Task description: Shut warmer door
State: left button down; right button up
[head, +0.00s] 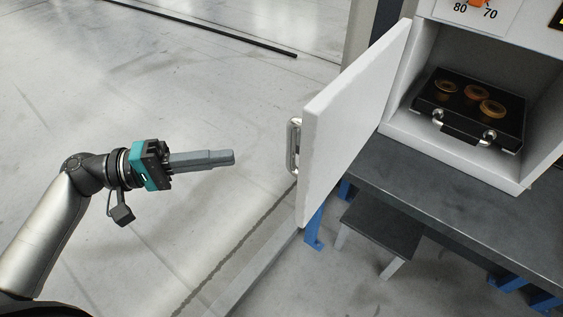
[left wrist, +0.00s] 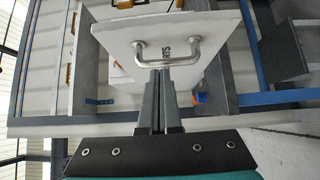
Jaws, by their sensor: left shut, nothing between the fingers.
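The warmer door (head: 349,125) is white and stands wide open, swung out to the left of the warmer (head: 471,171). Its metal handle (head: 293,146) is on the door's outer face. My left gripper (head: 233,157) is shut and empty, to the left of the door and pointing at it, with a gap to the handle in the head view. In the left wrist view the shut fingers (left wrist: 158,75) point toward the handle (left wrist: 168,53) and the door (left wrist: 185,28); whether they touch is hard to tell there. My right gripper is not in view.
Inside the warmer is a black tray (head: 465,133) with several round, ring-like pieces on it. The warmer stands on a dark bench (head: 440,196) with blue legs, and a low stool (head: 383,222) is below. The floor left of the door is clear.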

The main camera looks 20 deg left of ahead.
pick_arm(q)
jog(key=w+d, duration=0.2)
jog(key=d, duration=0.8)
jog(key=shift+d, duration=0.2)
